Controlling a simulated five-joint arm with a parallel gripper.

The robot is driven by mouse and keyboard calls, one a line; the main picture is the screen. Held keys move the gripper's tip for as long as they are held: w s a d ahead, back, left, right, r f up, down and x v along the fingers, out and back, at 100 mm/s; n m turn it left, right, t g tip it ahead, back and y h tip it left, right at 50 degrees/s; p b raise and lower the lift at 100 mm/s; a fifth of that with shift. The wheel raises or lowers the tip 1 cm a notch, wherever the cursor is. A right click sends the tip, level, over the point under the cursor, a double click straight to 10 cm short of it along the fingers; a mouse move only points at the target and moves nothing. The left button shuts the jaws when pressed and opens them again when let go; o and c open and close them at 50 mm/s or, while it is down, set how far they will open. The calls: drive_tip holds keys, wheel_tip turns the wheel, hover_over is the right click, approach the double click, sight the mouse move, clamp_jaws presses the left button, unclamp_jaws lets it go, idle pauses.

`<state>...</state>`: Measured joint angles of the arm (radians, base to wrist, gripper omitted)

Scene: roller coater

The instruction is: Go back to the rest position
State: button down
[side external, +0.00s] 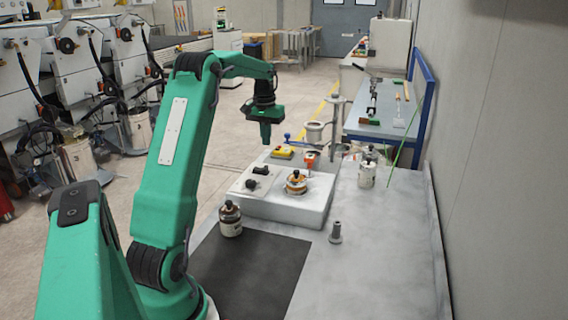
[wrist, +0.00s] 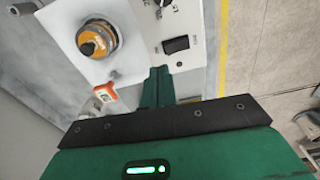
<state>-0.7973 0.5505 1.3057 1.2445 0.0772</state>
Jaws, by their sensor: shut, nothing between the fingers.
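My gripper (side external: 266,140) is shut and empty. It hangs pointing down in the air, above the back left part of a white machine box (side external: 262,211). In the wrist view its closed green fingers (wrist: 158,78) point at the box's control panel. An orange and metal round part (side external: 296,183) sits on top of the box and also shows in the wrist view (wrist: 92,42). My gripper is apart from everything.
A grey metal piece (side external: 335,233) stands on the table. More bottles (side external: 367,172) stand at the right. A thin green rod (side external: 408,135) leans near the wall. The front table is clear.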

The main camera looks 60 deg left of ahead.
drive_tip(key=s+d+r+m+t+y, duration=0.15)
drive_tip(key=d+r, duration=0.25)
drive_tip(key=d, duration=0.7)
drive_tip(key=d+r+m+t+h, duration=0.15)
drive_tip(key=d+r, duration=0.35)
drive_tip(key=d, duration=0.6)
drive_tip(key=s+d+f+m+t, duration=0.1)
drive_tip(key=s+d+f+m, duration=0.1)
drive_tip(key=s+d, duration=0.5)
drive_tip(key=s+d+f+m+t, duration=0.1)
drive_tip(key=s+d+m, duration=0.2)
drive_tip(key=s+d, duration=0.4)
drive_tip(key=d, duration=0.3)
drive_tip(key=shift+f, duration=0.35)
drive_tip(key=shift+s, duration=0.1)
